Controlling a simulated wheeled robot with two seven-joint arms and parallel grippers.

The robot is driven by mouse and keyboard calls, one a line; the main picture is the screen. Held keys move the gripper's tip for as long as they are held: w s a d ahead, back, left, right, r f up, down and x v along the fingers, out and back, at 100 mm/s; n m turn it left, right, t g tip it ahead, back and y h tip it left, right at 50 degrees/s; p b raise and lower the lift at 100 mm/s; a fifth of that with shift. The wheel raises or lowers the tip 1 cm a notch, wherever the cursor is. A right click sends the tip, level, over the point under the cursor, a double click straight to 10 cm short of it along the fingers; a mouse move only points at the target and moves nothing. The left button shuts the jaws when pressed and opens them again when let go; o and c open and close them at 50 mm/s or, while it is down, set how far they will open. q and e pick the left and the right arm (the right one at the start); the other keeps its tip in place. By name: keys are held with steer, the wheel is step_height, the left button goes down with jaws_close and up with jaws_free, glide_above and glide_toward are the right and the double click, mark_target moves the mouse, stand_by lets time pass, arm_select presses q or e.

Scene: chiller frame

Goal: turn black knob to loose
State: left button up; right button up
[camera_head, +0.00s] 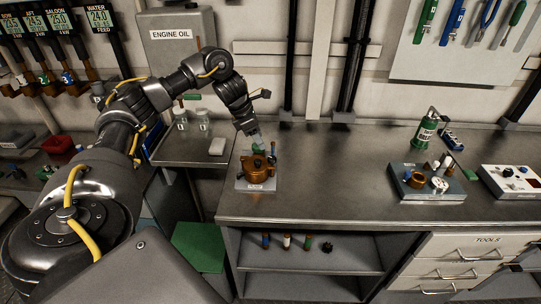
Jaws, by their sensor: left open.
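A brass-coloured fitting (257,169) sits on a small light grey plate (256,185) at the left end of the long bench. A small dark part shows on top of the fitting; I take it for the black knob (257,161), but it is too small to be sure. My left gripper (257,141) points down just above and behind the fitting, with its jaws open. Something green shows between the jaws and the fitting. I cannot tell whether the fingers touch it. My right gripper is not in view.
The steel bench (330,175) is clear to the right of the fitting. A blue-grey unit (427,190), a green bottle (427,132) and a white box (515,182) stand further right. An ENGINE OIL box (178,42) is on the wall behind my left arm.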

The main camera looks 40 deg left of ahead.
mark_target(271, 158)
arm_select(q)
steer(key=p+x, duration=0.1)
steer(key=x, duration=0.7)
steer(key=shift+w+f, duration=0.15)
steer(key=shift+w+d+f, duration=0.15)
steer(key=shift+f, duration=0.3)
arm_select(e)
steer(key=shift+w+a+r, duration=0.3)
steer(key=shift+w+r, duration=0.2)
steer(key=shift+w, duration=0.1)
arm_select(q)
steer(key=c, duration=1)
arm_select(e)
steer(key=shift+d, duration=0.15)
